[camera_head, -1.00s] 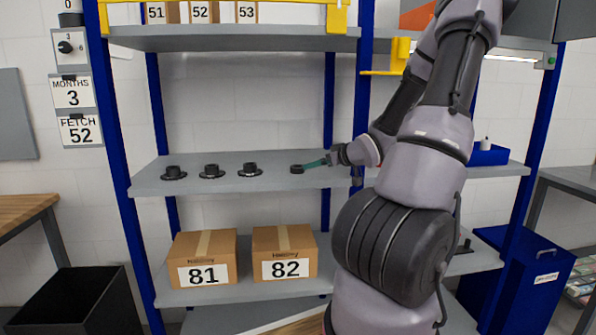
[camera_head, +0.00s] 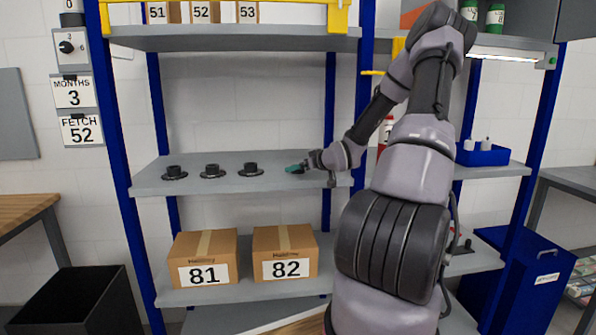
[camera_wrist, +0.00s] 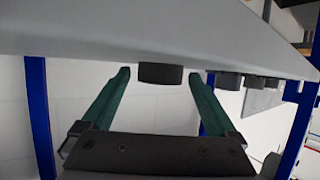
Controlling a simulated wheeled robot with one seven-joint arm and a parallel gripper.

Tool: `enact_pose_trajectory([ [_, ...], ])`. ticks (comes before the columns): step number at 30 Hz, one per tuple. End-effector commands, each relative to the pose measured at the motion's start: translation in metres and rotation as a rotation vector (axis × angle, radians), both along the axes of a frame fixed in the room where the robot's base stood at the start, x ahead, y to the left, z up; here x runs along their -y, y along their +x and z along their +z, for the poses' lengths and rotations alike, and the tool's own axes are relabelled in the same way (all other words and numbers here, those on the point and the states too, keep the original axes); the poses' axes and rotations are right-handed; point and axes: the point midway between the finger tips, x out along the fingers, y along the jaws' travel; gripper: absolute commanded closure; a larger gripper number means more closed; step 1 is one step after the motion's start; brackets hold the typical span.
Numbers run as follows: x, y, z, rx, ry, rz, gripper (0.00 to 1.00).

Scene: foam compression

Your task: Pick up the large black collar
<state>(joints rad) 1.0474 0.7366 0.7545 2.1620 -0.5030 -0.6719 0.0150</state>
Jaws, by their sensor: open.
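Several black collars stand in a row on the middle shelf: one at the left (camera_head: 173,173), one in the middle (camera_head: 212,171) and one further right (camera_head: 250,170). A further black collar (camera_wrist: 160,73) shows in the wrist view, between and just beyond the tips of my green fingers. In the head view my fingers largely hide it. My gripper (camera_head: 297,168) is open near the right part of the shelf; its two fingers (camera_wrist: 160,75) stand apart on either side of that collar, not visibly touching it. I cannot tell relative sizes surely.
The grey shelf (camera_head: 145,184) shows inverted in the wrist view. Boxes 81 (camera_head: 205,258) and 82 (camera_head: 284,253) sit on the shelf below. A blue post (camera_head: 362,95) stands near my arm. A blue bin (camera_head: 485,153) is to the right.

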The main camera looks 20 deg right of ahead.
Motion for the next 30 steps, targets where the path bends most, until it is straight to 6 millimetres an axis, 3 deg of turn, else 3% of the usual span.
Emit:
enact_pose_trajectory([
  [4,0.000,0.000,0.000,0.000,0.000,-0.001,0.06],
  [5,0.000,0.000,0.000,0.000,0.000,-0.001,0.10],
  [9,0.000,0.000,0.000,0.000,0.001,-0.001,0.64],
  [12,0.000,0.000,0.000,0.000,0.001,-0.001,0.97],
  [22,0.001,0.000,0.010,0.001,-0.001,-0.001,0.97],
  [30,0.002,0.000,0.063,0.004,-0.003,-0.002,0.97],
])
